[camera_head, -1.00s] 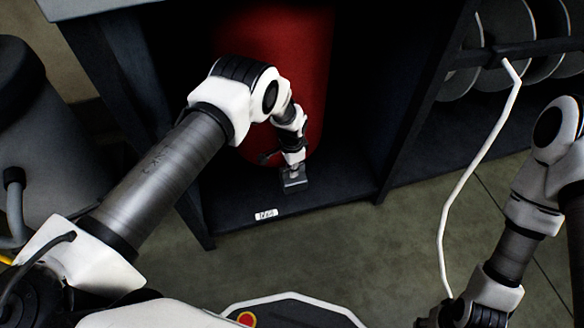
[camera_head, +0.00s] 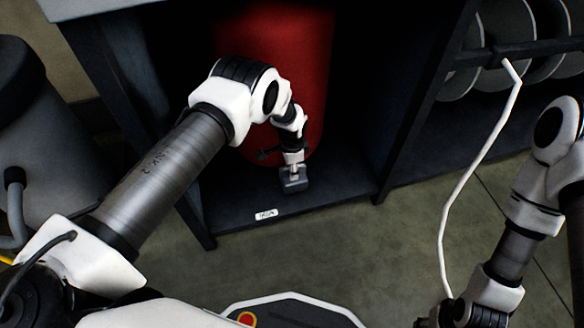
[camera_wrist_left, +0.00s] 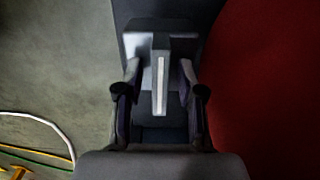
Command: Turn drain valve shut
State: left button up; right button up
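The drain valve shows in the left wrist view as a pale grey block with an upright handle plate (camera_wrist_left: 160,78) bearing a light stripe. My left gripper (camera_wrist_left: 160,88) has one dark finger on each side of this plate. A gap shows between each finger and the plate, so the fingers look open around it. In the head view my left gripper (camera_head: 294,172) points down at the foot of the red tank (camera_head: 275,40), just above the cabinet floor. The grey parts there are too small to tell apart. My right gripper (camera_head: 445,312) is low at the right; its fingers are hidden.
The dark cabinet (camera_head: 340,192) encloses the tank, with side panels close by and a small white label (camera_head: 266,214) on its front edge. A white cable (camera_head: 462,180) hangs at the right, below pale discs (camera_head: 500,40). Floor in front is clear.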

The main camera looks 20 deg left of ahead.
pick_arm(q)
jog(key=shift+r, duration=0.1)
notch_tip(320, 180, up, 7)
jog(key=shift+r, duration=0.15)
dwell(0.3)
dwell(0.4)
